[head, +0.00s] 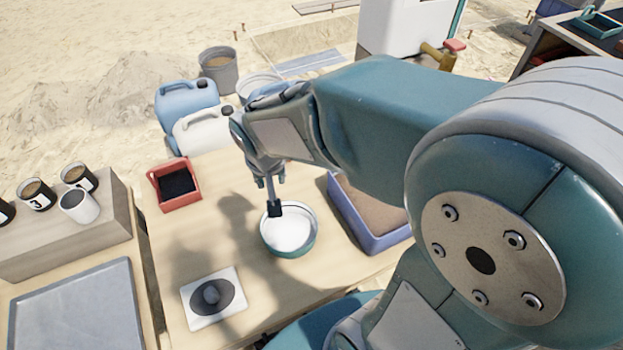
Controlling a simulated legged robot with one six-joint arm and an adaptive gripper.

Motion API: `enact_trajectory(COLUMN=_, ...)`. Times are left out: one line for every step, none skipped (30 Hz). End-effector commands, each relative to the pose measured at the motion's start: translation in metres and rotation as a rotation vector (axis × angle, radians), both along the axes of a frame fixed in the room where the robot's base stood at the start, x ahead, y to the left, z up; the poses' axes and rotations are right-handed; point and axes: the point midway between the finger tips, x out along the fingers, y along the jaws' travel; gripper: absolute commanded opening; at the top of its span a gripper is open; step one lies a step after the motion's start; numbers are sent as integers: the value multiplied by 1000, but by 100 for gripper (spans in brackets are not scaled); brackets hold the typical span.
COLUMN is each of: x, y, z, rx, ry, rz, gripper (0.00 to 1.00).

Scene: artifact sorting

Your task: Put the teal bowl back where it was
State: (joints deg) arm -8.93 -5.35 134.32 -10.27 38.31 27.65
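The teal bowl (290,248) is white inside and sits upright on, or just above, the light wooden table (185,245), near the middle of the picture. My gripper (274,209) points down at the bowl's far-left rim. Its dark fingertip overlaps that rim and the white inside. The fingers appear close together, but I cannot tell whether they are closed on the rim.
A purple-blue bin of brown material (372,238) stands right of the bowl. Mugs (80,205) stand on a raised block (65,240) at left. Bare table lies between tray and bowl.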

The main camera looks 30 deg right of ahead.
Motion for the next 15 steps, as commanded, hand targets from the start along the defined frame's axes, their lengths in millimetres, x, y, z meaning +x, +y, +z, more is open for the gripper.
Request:
enact_trajectory(x=-8, y=-6, z=16, rx=5, ry=-27, rz=9, gripper=43)
enact_trajectory(x=-14, y=-8, z=24, rx=6, ry=-39, rz=19, gripper=43)
enact_trajectory(x=-21, y=-11, z=34, rx=8, ry=-55, rz=31, gripper=43)
enact_trajectory(x=-27, y=-14, z=42, rx=10, ry=-66, rz=40, gripper=43)
enact_trajectory(x=-33, y=-16, z=49, rx=10, ry=-78, rz=50, gripper=43)
enact_trajectory(x=-40, y=-19, z=58, rx=12, ry=-95, rz=63, gripper=43)
enact_trajectory(x=-47, y=-21, z=64, rx=13, ry=-106, rz=72, gripper=43)
enact_trajectory(x=-53, y=-23, z=70, rx=12, ry=-119, rz=84, gripper=43)
enact_trajectory(x=-62, y=-25, z=78, rx=13, ry=-136, rz=98, gripper=43)
enact_trajectory(x=-68, y=-27, z=83, rx=13, ry=-148, rz=110, gripper=43)
enact_trajectory(x=-75, y=-28, z=88, rx=11, ry=-160, rz=121, gripper=43)
enact_trajectory(x=-84, y=-30, z=94, rx=11, ry=-177, rz=135, gripper=43)
enact_trajectory(x=-89, y=-31, z=98, rx=10, ry=-189, rz=145, gripper=43)
enact_trajectory(x=-95, y=-32, z=101, rx=8, ry=-199, rz=155, gripper=43)
enact_trajectory(x=-102, y=-32, z=105, rx=6, ry=-210, rz=167, gripper=43)
